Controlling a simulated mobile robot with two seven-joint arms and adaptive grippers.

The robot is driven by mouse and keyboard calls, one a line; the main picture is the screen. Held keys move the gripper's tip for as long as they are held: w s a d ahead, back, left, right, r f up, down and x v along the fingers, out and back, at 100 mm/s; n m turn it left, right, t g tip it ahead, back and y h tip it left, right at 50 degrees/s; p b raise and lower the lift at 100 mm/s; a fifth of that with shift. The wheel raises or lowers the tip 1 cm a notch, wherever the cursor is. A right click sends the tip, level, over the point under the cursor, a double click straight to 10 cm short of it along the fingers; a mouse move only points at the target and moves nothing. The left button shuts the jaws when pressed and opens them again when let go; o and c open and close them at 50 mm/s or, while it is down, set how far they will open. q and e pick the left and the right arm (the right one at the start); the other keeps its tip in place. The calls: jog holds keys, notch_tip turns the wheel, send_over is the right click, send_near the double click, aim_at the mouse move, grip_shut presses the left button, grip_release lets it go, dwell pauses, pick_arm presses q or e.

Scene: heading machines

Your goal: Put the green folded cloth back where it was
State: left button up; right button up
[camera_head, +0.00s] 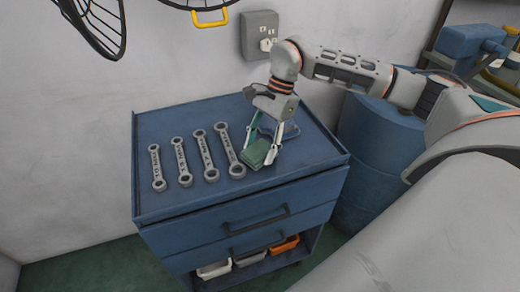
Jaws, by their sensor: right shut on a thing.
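The green folded cloth (255,153) is at the right part of the blue tool cabinet's top (285,171), just right of the largest wrench. My right gripper (265,153) points down over it with its fingers on either side of the cloth, shut on it. Whether the cloth touches the cabinet top or hangs just above it, I cannot tell. Part of the cloth is hidden by the fingers. My left gripper is not in view.
Several wrenches (206,155) lie in a row left of the cloth. The cabinet top has a low raised rim. A blue barrel (383,150) stands right of the cabinet. A socket box (260,35) is on the wall behind. Bins (285,245) sit on the lower shelf.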

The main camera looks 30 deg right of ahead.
jog(key=shift+f, duration=0.35)
jog(key=shift+f, duration=0.15)
jog(key=o, duration=1)
jog(key=v, duration=1.2)
jog(key=shift+a, duration=0.1)
jog(key=shift+s, duration=0.15)
